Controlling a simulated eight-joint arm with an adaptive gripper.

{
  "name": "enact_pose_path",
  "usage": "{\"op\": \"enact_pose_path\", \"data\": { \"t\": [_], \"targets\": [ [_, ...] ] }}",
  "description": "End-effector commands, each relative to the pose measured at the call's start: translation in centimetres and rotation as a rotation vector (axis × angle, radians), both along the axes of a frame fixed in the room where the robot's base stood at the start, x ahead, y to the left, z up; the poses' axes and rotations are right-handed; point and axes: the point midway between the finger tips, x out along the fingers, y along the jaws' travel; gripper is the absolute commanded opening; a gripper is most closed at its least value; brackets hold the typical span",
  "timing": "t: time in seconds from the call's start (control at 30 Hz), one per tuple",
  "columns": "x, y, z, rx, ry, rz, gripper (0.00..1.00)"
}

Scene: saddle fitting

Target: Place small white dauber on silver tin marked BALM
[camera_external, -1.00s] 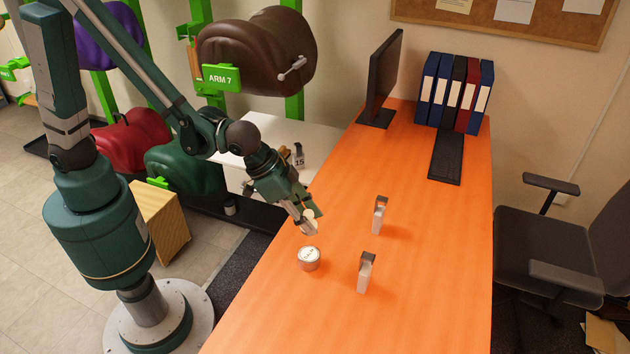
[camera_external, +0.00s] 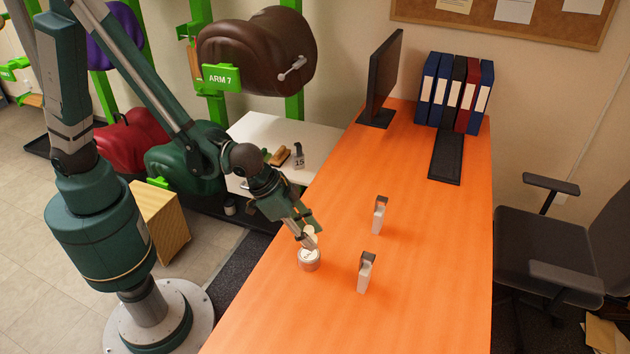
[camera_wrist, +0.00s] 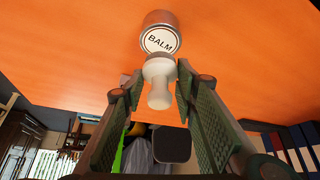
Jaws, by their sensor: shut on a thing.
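The silver tin (camera_external: 309,263) stands on the orange desk near its left edge. In the wrist view the tin (camera_wrist: 160,22) shows a white lid reading BALM. My gripper (camera_external: 305,240) is right above the tin, pointing down at a slant. It is shut on the small white dauber (camera_wrist: 158,78), which sits between the green-padded fingers (camera_wrist: 157,95). The dauber (camera_external: 309,231) is partly hidden by the fingers in the outside view. Its wide end overlaps the lid's edge in the wrist view; I cannot tell whether they touch.
Two small upright grey-and-white holders (camera_external: 379,215) (camera_external: 366,272) stand on the orange desk (camera_external: 420,290) to the right of the tin. A monitor (camera_external: 384,80), a keyboard (camera_external: 446,157) and several binders (camera_external: 455,92) are at the back. The desk around the tin is otherwise clear.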

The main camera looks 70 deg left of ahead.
Motion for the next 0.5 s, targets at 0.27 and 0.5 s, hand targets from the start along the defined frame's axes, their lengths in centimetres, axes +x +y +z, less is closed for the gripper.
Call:
{"op": "enact_pose_path", "data": {
  "t": [0.27, 0.5],
  "targets": [
    [-0.02, 0.02, -0.22, 0.000, 0.000, 0.000, 0.17],
    [0.00, 0.00, -0.83, 0.000, 0.000, 0.000, 0.17]
  ]
}}
